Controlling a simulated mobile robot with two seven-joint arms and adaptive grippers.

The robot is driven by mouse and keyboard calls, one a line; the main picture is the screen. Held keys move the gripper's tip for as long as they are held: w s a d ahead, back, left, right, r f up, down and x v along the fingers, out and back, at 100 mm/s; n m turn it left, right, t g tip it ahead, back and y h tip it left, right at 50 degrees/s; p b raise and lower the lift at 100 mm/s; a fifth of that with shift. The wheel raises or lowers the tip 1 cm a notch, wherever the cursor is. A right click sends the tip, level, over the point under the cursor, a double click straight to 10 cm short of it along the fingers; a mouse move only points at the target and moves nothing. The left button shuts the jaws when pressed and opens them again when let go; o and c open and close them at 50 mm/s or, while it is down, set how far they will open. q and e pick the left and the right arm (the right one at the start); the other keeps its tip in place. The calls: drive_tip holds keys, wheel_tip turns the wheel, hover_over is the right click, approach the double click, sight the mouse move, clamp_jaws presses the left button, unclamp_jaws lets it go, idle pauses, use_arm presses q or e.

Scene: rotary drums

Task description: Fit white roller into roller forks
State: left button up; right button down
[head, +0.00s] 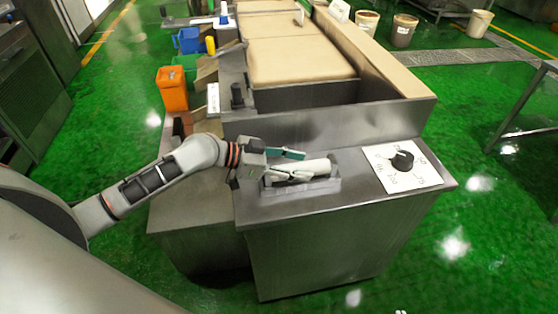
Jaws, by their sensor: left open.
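A white roller (313,169) lies roughly level on the metal counter, at a grey metal holder (320,187) that looks like the roller forks. My left gripper (300,166) is open, with its green-padded fingers on either side of the roller's left part. The far finger lies behind the roller and the near finger in front of it. The left end of the roller is hidden by the gripper. I cannot tell whether the roller sits fully in the forks. My right gripper is not in view.
The raised metal wall (330,125) of the machine stands behind. An orange bin (172,90) and a blue bin (188,40) are at the back left. The counter's front strip is clear.

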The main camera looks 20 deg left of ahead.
use_arm(q)
drive_tip(key=b+v, duration=0.2)
drive_tip(key=v, duration=0.9)
drive_tip(key=shift+s+a, duration=0.15)
drive_tip(key=shift+a, duration=0.05)
